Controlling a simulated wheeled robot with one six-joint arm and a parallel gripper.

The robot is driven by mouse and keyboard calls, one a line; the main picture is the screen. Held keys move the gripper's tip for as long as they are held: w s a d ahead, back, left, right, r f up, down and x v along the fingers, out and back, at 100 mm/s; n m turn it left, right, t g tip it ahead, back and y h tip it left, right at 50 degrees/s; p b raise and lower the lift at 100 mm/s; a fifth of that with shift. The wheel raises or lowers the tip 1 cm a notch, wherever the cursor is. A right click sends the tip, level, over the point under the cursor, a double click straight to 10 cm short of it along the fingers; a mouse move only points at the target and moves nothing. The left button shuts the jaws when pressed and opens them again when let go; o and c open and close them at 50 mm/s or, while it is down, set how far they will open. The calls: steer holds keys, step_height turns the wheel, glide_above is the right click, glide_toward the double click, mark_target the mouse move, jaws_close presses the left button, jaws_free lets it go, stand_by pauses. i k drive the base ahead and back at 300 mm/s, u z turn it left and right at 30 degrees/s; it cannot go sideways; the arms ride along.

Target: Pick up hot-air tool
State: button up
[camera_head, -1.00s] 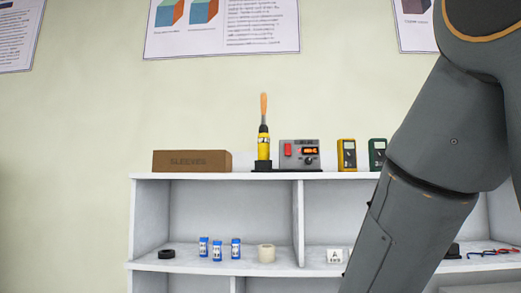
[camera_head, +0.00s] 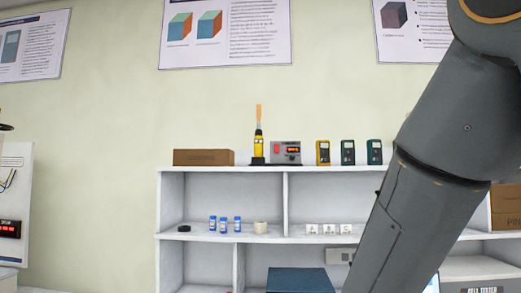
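The hot-air tool (camera_head: 258,140) has a yellow body, a dark collar and an orange tip. It stands upright on a dark base on the top of the white shelf unit, beside a grey control box (camera_head: 286,153) with a red switch and a red display. Nothing covers it. My arm crosses the right side of the view, in front of part of the shelf. My gripper is outside the picture.
A brown box (camera_head: 204,157) stands left of the tool, and several meters (camera_head: 348,152) stand to the right. The white shelf unit (camera_head: 170,206) holds blue bottles (camera_head: 224,225) and a tape roll (camera_head: 260,227). A dark blue box (camera_head: 299,280) shows low in front. A panel (camera_head: 14,205) stands at left.

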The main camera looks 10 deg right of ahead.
mark_target(258, 138)
steer(key=k, duration=0.1)
steer(key=u, duration=1.15)
steer(key=i, duration=0.95)
steer(key=z, duration=1.5)
